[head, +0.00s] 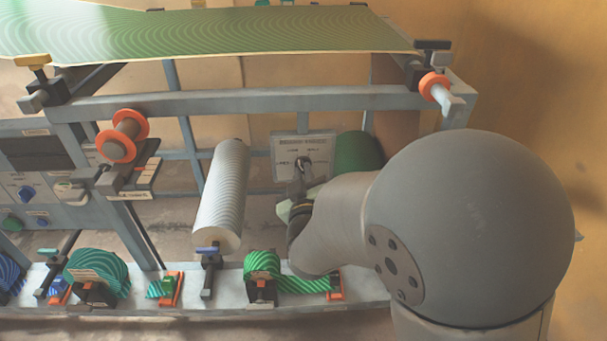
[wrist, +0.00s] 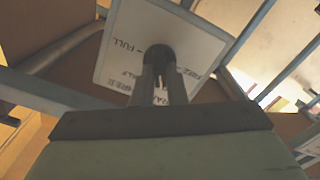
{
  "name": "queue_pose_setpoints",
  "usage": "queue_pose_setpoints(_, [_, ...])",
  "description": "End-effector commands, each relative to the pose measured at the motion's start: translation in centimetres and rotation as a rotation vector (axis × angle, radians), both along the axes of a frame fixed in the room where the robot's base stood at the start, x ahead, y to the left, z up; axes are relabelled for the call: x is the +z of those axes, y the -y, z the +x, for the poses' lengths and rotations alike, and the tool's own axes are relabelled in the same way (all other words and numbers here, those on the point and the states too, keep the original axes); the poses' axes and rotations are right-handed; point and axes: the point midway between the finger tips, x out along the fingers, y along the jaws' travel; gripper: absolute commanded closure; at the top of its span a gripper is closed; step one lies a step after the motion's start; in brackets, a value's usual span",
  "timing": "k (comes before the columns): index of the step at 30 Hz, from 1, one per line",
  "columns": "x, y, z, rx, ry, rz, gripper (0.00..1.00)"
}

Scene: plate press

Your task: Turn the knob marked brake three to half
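The brake panel (head: 288,147) is a pale square plate on the frame, with a dark round knob (head: 303,163) in its lower middle. In the wrist view the panel (wrist: 125,40) is seen turned, with FULL printed beside the knob (wrist: 159,52); other lettering is partly hidden, and the brake number is not readable. My gripper (wrist: 160,75) reaches the knob, its two fingers close together on either side of it and apparently closed on it. In the head view my arm partly hides the gripper. The knob's pointer direction is not clear.
A pale striped roller (head: 222,195) stands left of the panel and a green roll (head: 357,152) lies to its right, close to my arm. Grey frame bars (head: 240,103) cross above. A lower shelf (head: 220,285) holds green rolls and orange-based fittings.

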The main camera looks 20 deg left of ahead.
Motion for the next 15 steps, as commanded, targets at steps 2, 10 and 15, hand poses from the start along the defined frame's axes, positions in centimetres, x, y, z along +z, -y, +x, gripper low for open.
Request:
queue_pose_setpoints(2, [-0.01, 0.01, -0.01, 0.0, -0.001, 0.002, 1.0])
queue_pose_setpoints(10, [-0.2, 0.05, 0.02, -0.001, -0.019, 0.062, 1.0])
queue_pose_setpoints(15, [-0.34, 0.12, 0.06, -0.002, -0.05, 0.165, 1.0])
